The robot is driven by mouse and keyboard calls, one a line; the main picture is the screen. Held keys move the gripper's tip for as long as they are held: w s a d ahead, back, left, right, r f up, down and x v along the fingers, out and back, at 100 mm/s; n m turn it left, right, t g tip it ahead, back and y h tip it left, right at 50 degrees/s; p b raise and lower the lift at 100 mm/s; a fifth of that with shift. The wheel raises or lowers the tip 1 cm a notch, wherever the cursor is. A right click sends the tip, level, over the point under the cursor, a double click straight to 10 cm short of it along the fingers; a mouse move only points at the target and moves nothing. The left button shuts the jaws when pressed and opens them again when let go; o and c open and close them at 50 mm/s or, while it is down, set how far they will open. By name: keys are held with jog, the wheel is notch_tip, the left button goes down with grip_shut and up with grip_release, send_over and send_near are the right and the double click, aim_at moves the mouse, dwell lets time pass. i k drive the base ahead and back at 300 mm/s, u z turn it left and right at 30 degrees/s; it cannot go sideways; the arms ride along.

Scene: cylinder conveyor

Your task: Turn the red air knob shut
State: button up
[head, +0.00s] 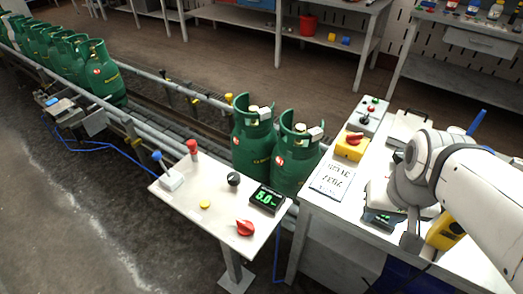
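A red knob (245,228) sits near the front right corner of a white control table. It looks like a rotary handle, turned at a slant. A black display (266,198) beside it shows a green number that looks like 6.0. A second red knob (354,138) is on a yellow box on the bench to the right, so I cannot tell by label which one is the air knob. My gripper (390,218) is low over that bench, to the right of the control table and apart from both knobs. Its fingers are mostly hidden, so its opening does not show.
The control table (222,208) also carries a blue-topped lever (170,171), a red upright piece (192,148), a black knob (233,179) and a yellow button (205,205). Two green cylinders (293,164) stand close behind it on the conveyor. A printed sheet (332,179) lies on the bench.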

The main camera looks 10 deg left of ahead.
aim_at(246, 228)
jog(key=u, duration=2.6)
jog(key=k, duration=0.95)
jog(key=z, duration=0.8)
jog(key=i, duration=1)
jog(key=u, duration=0.3)
jog(key=k, duration=0.25)
jog(key=u, duration=0.05)
